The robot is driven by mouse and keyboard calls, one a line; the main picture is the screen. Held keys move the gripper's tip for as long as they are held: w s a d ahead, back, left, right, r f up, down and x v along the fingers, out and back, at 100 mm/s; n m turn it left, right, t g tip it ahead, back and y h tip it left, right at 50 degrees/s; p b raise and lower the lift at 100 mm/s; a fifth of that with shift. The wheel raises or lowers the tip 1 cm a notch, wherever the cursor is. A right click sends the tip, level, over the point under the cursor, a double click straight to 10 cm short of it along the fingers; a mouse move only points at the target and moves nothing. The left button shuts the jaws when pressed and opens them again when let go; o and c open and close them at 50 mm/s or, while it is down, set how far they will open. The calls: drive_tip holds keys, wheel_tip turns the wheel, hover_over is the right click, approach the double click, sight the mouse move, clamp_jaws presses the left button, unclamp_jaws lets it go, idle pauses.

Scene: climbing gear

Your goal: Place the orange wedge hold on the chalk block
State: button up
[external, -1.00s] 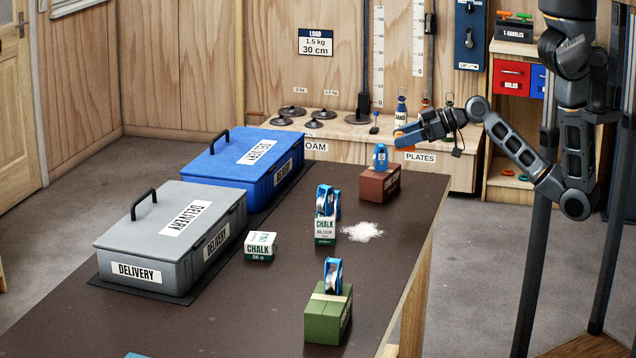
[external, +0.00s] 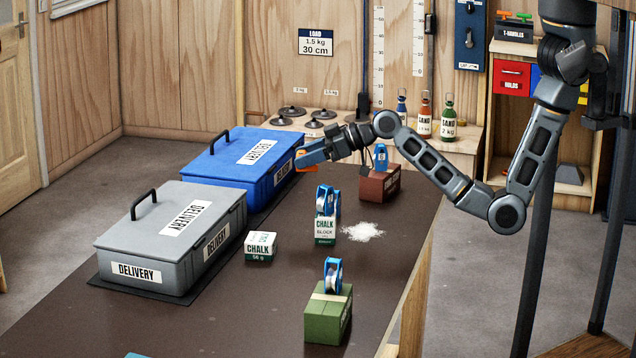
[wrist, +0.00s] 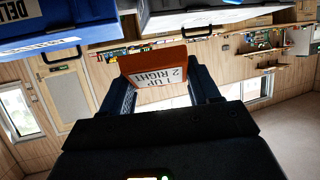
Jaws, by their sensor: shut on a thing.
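My gripper (external: 312,155) is shut on the orange wedge hold (external: 300,161), above the table beside the front right of the blue delivery box. In the wrist view the hold (wrist: 152,62) sits between the fingers, with a white label reading "1 UP 2 RIGHT". A white and green block labelled "CHALK BLOCK" (external: 325,231) stands on the table, with a blue pulley (external: 327,201) at its top. My gripper is above and behind both, touching neither.
A blue delivery box (external: 225,170) and a grey one (external: 160,255) stand at the left. A red-brown block (external: 375,184) and a green block (external: 328,318) each carry a blue pulley. White powder (external: 362,231) lies right of the chalk block.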

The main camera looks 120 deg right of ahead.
drive_tip(key=w+a+r+n+y, duration=0.15)
drive_tip(key=w+a, duration=0.25)
drive_tip(key=w, duration=0.4)
drive_tip(key=w+a+r, duration=0.2)
drive_tip(key=w+a, duration=0.2)
drive_tip(key=w, duration=0.4)
hover_over(261, 237)
drive_tip(key=shift+m, duration=0.25)
wheel_tip(261, 237, down, 10)
drive_tip(key=shift+f, duration=0.1)
drive_tip(key=shift+t+h, duration=0.25)
drive_tip(key=shift+t, duration=0.05)
drive_tip(key=shift+f, duration=2.25)
drive_tip(key=shift+f, duration=0.1)
drive_tip(key=o, duration=1.1)
drive_tip(key=shift+b, duration=0.3)
